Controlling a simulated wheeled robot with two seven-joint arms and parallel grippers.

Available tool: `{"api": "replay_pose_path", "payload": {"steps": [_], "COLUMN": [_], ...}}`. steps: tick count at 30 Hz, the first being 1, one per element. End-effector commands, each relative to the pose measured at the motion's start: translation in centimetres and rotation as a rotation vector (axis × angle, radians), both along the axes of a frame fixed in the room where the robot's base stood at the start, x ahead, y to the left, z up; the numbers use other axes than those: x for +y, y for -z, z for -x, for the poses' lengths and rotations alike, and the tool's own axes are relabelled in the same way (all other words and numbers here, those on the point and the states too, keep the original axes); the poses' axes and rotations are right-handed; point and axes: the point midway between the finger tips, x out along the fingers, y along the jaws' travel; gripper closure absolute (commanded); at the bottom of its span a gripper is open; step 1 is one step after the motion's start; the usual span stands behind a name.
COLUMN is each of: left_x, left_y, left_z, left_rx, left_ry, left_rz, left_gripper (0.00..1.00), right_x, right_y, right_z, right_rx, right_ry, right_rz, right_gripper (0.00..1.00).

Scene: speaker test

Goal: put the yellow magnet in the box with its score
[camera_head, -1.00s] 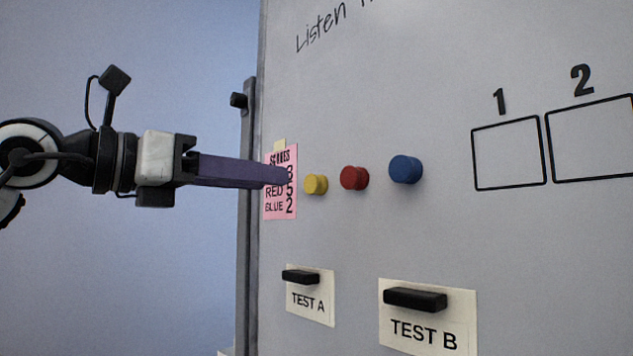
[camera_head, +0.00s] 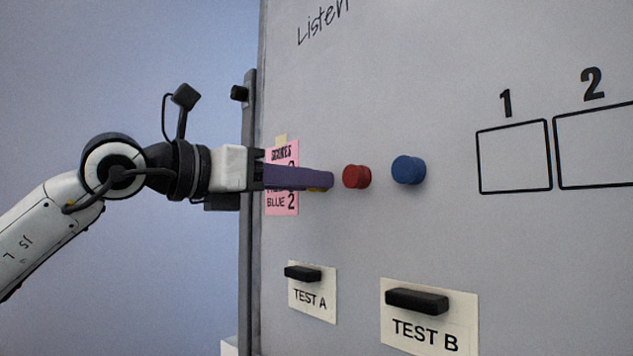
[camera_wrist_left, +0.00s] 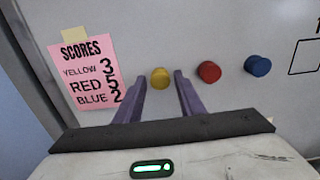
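The yellow magnet (camera_wrist_left: 160,78) is on the whiteboard, between the two purple fingertips of my left gripper (camera_wrist_left: 159,84) in the left wrist view. The fingers are open, with a gap visible on each side of it. In the head view the left gripper (camera_head: 328,180) hides nearly all of the yellow magnet; a thin yellow sliver (camera_head: 316,189) shows below the finger. The pink score note (camera_wrist_left: 84,69) reads yellow 3, red 5, blue 2. Box 1 (camera_head: 481,160) and part of box 2 (camera_head: 557,150) are drawn at the right; no box 3 is in view. My right gripper is not in view.
The red magnet (camera_head: 357,176) and blue magnet (camera_head: 408,170) sit just right of the yellow one. Below are black holders on the TEST A (camera_head: 313,300) and TEST B (camera_head: 427,333) cards. The board (camera_head: 450,235) is bare between blue magnet and box 1.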

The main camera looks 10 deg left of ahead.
Motion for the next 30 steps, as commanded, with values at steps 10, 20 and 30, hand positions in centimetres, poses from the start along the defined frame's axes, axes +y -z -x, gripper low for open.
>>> {"api": "replay_pose_path", "payload": {"steps": [10, 20, 30], "left_x": [0.01, 0.0, 0.62], "left_y": [0.0, -0.1, -0.11], "left_z": [0.02, 0.04, 0.75], "left_rx": [0.0, 0.0, -0.002], "left_ry": [0.0, 0.001, 0.0], "left_rz": [0.0, 0.0, 0.001], "left_gripper": [0.92, 0.93, 0.93], "right_x": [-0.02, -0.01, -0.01], "right_y": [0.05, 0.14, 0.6], "right_z": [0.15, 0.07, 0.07], "right_rx": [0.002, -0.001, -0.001], "right_ry": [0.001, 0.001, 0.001], "right_rz": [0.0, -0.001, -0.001], "right_gripper": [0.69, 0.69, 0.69]}}
